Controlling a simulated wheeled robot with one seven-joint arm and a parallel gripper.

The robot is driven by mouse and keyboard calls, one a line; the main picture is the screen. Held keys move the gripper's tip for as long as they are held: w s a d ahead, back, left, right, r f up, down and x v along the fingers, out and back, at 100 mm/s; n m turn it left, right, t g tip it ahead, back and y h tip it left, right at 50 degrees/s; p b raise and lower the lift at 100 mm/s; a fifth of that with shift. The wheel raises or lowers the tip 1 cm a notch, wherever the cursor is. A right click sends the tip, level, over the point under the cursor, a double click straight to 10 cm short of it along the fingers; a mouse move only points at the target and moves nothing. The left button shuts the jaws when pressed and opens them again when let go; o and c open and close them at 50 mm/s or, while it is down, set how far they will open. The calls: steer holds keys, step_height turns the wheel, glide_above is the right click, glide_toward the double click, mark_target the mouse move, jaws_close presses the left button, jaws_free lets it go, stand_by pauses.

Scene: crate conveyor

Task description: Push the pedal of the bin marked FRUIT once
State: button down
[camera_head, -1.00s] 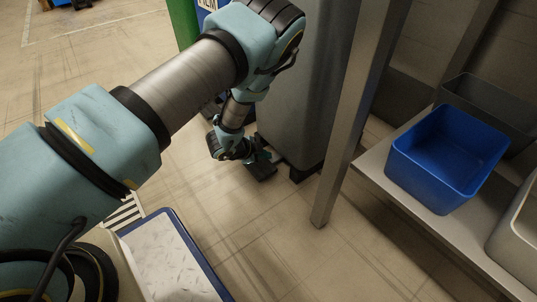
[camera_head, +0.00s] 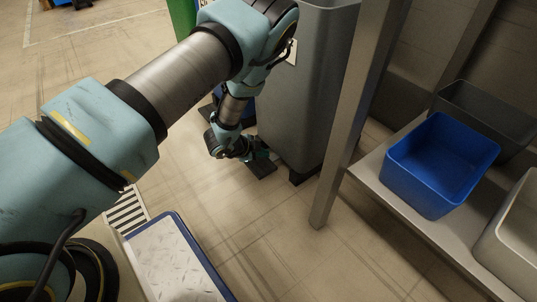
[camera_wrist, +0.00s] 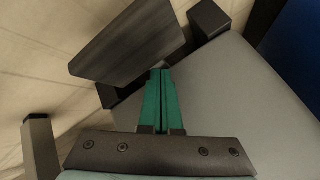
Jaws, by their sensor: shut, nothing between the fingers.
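The tall grey bin (camera_head: 305,95) stands right of my gripper, with a pale label (camera_head: 291,52) partly behind my arm; its writing cannot be read. The bin's dark pedal (camera_head: 262,169) sticks out low at its front, near the floor. The pedal (camera_wrist: 130,45) also shows in the wrist view as a dark slab at upper left, beside the grey bin wall (camera_wrist: 240,100). My gripper (camera_head: 250,155) is shut and empty, pointing down at the pedal. Its green fingertips (camera_wrist: 160,73) overlap the pedal's near edge in the wrist view; contact cannot be told.
A metal post (camera_head: 345,130) and a shelf with a blue crate (camera_head: 440,165) stand to the right. Green (camera_head: 183,22) and blue (camera_wrist: 296,45) bins stand beside the grey one. A blue-rimmed tray (camera_head: 178,262) is in front. The floor between is clear.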

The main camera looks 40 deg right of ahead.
steer(key=shift+d+r, duration=0.15)
steer(key=shift+r, duration=0.2)
steer(key=shift+d+r, duration=0.1)
steer(key=shift+r, duration=0.15)
step_height(320, 180, up, 5)
steer(key=p, duration=0.4)
steer(key=shift+d+f+p, duration=0.1)
steer(key=shift+p, duration=0.3)
